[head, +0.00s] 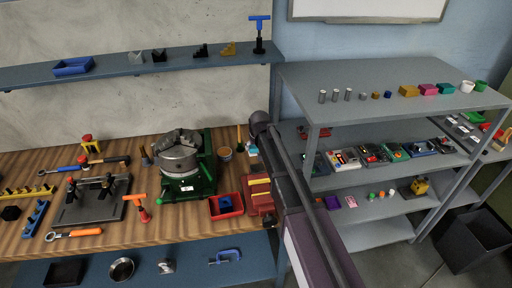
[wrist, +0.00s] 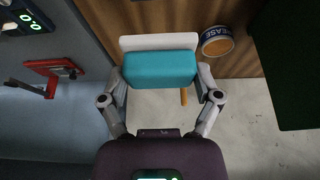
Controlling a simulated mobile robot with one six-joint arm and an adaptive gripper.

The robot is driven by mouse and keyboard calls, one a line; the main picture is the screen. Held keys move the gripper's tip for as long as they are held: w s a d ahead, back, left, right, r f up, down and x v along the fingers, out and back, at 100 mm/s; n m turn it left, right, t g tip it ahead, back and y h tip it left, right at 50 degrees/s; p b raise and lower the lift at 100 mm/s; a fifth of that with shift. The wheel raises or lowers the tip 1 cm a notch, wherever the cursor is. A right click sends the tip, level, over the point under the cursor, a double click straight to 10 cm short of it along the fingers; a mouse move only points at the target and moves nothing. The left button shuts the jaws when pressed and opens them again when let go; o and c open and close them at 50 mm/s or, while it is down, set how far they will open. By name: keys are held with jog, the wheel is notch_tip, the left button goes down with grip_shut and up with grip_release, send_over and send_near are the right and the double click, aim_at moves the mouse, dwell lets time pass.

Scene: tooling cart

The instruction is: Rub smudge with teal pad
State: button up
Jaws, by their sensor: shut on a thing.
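The teal pad (wrist: 160,70) is a rounded block with a white layer along its far side. My gripper (wrist: 161,82) is shut on it, with one finger at each end, in the wrist view. In the head view my arm reaches in from the lower right, and a small pale and teal patch of the pad (head: 253,151) shows at the back of the bench. I cannot make out a distinct smudge in either view. I cannot tell whether the pad touches any surface.
A grease tin (wrist: 216,42) stands close beside the pad; it also shows in the head view (head: 225,153). A green-based chuck (head: 180,160) and a red tray (head: 227,206) are nearby on the wooden bench. An orange handle (wrist: 184,97) shows past the pad. Grey shelving (head: 390,75) stands right.

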jog(key=shift+r, duration=0.1)
jog(key=shift+r+p, duration=1.45)
jog(key=shift+p, duration=0.1)
jog(key=shift+f, duration=0.15)
notch_tip(320, 180, down, 4)
jog(key=b, duration=0.4)
jog(key=shift+r, duration=0.2)
jog(key=shift+s, duration=0.15)
